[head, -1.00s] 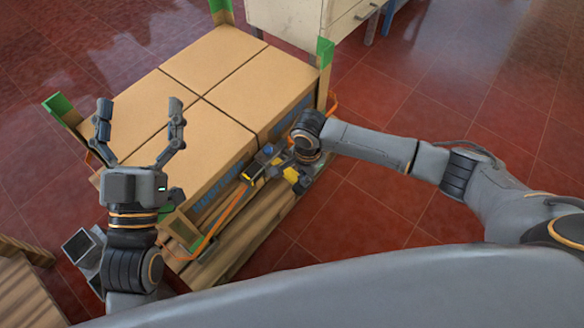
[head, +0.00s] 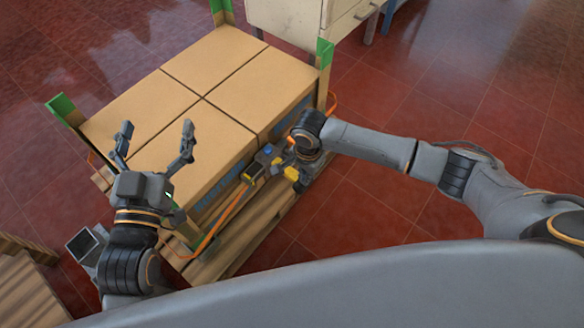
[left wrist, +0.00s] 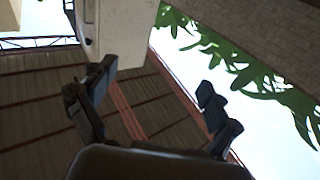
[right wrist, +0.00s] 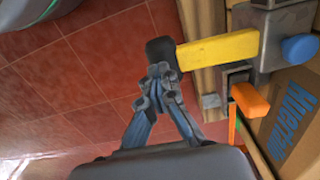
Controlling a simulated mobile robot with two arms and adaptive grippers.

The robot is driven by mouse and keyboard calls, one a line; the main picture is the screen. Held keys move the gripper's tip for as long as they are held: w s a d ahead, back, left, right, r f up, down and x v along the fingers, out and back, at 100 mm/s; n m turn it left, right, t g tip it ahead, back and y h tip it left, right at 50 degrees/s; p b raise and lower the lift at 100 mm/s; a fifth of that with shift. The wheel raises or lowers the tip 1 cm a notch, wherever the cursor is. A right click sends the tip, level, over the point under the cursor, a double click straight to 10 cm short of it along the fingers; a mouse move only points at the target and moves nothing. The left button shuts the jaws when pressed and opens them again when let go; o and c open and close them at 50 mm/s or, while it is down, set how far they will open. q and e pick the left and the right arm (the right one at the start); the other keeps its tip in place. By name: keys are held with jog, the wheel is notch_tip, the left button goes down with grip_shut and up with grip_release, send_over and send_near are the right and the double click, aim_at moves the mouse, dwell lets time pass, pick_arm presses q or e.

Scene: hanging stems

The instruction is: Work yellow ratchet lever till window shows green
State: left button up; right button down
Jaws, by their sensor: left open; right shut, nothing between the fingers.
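The ratchet (head: 265,158) is a grey body with a blue knob, on the near side of the strapped boxes. Its yellow lever (right wrist: 218,48) ends in a black tip and sticks out from the body; the lever also shows in the head view (head: 290,173). My right gripper (right wrist: 160,80) is shut and empty, its fingertips just below the black tip in the right wrist view; I cannot tell whether they touch. In the head view its fingers are largely hidden by the wrist. No window colour can be made out. My left gripper (head: 157,130) is open and empty, raised in front of the boxes.
Several cardboard boxes (head: 225,70) stand on a wooden pallet (head: 235,245) between green-topped corner posts. An orange strap (head: 222,222) runs along the near side to the ratchet. A cabinet (head: 290,15) stands behind. Red tiled floor is clear at right.

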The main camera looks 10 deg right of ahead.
jog(key=shift+r+p, duration=0.4)
jog(key=shift+p, duration=0.35)
pick_arm(q)
notch_tip(320, 180, down, 7)
jog(key=s+a+g+y, duration=0.1)
jog(key=g, duration=0.3)
jog(key=shift+s+a+f+y, duration=0.15)
jog(key=shift+s+a+y, duration=0.05)
jog(key=shift+y, duration=0.1)
pick_arm(e)
notch_tip(320, 180, down, 2)
jog(key=shift+a, duration=0.1)
pick_arm(q)
jog(key=shift+w+d+r, duration=0.1)
jog(key=shift+w+r, duration=0.05)
jog(key=shift+r, duration=0.3)
pick_arm(e)
jog(key=shift+w+f, duration=0.15)
jog(key=shift+f, duration=0.4)
